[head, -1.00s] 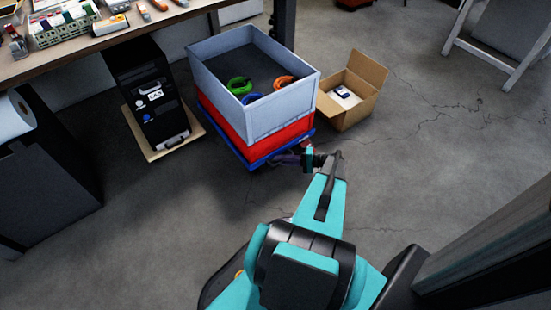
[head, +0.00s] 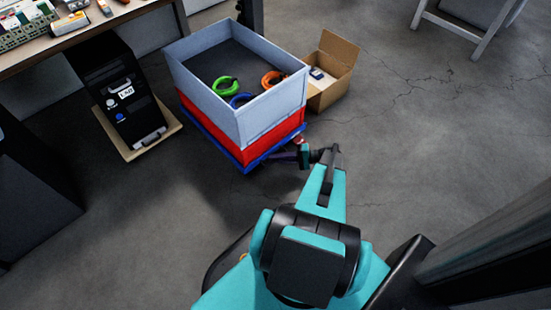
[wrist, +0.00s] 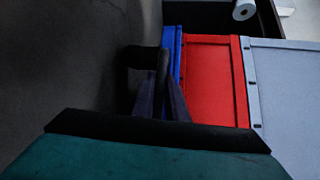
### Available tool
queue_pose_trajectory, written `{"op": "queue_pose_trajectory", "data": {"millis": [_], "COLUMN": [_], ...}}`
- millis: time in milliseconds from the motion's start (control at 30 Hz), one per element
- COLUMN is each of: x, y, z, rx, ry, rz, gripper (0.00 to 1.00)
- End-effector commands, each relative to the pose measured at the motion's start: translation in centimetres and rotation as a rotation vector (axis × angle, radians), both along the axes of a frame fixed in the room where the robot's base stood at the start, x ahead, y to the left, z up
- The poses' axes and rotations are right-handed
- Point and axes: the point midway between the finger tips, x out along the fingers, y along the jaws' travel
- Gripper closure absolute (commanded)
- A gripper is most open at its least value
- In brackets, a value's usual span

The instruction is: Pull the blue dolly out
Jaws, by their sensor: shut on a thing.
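The blue dolly (head: 256,162) is on the floor in the head view, under a red crate (head: 272,140) with a grey crate (head: 262,118) on top. In the wrist view the dolly shows as a blue strip (wrist: 171,45) beside the red crate (wrist: 214,80). My gripper (head: 292,155) is low at the dolly's near right side. In the wrist view my gripper's fingers (wrist: 162,88) are closed around a dark part at the blue edge, seemingly the dolly's handle; the exact contact is hard to see.
The grey crate holds green, blue and orange coils. A black computer tower (head: 120,88) on a wooden board (head: 153,144) stands to the left. An open cardboard box (head: 338,62) sits close behind the stack at right. The floor in front and right is clear.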

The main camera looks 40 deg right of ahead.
Motion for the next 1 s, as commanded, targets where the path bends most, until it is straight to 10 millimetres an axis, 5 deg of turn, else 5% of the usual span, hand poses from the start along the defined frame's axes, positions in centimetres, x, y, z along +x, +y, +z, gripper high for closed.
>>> {"op": "queue_pose_trajectory", "data": {"millis": [67, 100, 167, 567, 1000], "x": [0.4, 0.5, 0.6, 0.5, -3.1], "y": [-0.6, -0.5, -0.3, 0.3, -3.3], "z": [0.2, 0.2, 0.1, 0.1, 0.9], "rx": [-0.007, -0.007, -0.007, -0.002, -0.004], "ry": [-0.004, -0.004, -0.003, -0.002, -0.001], "rz": [-0.014, -0.013, -0.009, 0.007, 0.004], "gripper": [1.00, 0.86, 0.80, 0.80, 0.80]}}
